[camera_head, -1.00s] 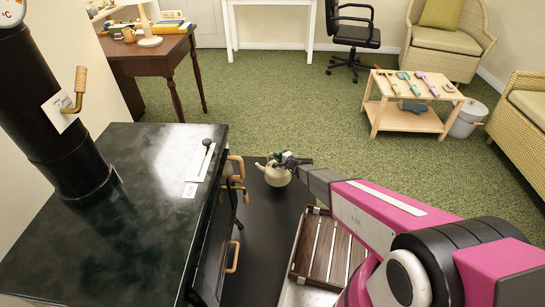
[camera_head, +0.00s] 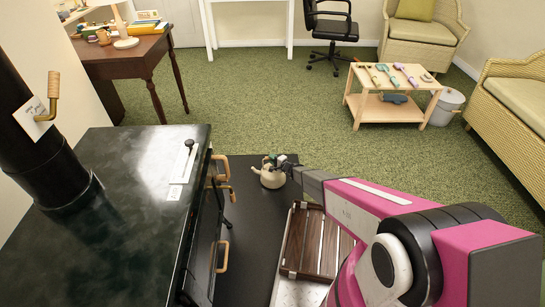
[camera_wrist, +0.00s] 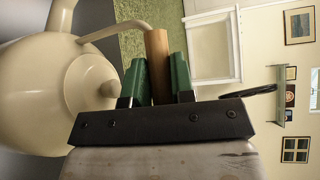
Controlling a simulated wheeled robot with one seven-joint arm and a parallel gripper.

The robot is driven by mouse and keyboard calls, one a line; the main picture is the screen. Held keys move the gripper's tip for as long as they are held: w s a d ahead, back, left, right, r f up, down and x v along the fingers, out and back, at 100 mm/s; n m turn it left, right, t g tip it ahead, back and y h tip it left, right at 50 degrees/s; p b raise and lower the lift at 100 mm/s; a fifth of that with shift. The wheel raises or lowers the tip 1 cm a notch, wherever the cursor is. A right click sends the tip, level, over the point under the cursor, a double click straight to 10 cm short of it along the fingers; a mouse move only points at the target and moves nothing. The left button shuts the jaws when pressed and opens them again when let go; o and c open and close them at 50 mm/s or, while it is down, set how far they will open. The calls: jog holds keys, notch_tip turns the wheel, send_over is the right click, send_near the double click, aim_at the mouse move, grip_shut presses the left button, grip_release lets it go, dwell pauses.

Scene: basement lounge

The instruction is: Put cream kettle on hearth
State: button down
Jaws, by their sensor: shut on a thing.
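The cream kettle (camera_head: 271,179) has a rounded body and a spout that points left in the head view. It also fills the left of the wrist view (camera_wrist: 35,95), where its lid knob and handle show. My gripper (camera_head: 281,161) is at the kettle's top. In the wrist view its green fingers (camera_wrist: 157,80) are shut on the wooden grip of the kettle's handle. The hearth (camera_head: 255,225) is the dark flat slab on the floor beside the stove. The kettle appears over its far part; I cannot tell whether its base touches.
The dark green stove (camera_head: 100,215) with wooden handles stands close on the left. A slatted wooden crate (camera_head: 313,243) sits to the right of the hearth. A low table (camera_head: 385,108) with tools stands farther back. Green carpet beyond is open.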

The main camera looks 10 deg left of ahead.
jog(key=shift+f, duration=0.15)
jog(key=c, duration=1)
grip_release()
jog(key=shift+o, duration=0.2)
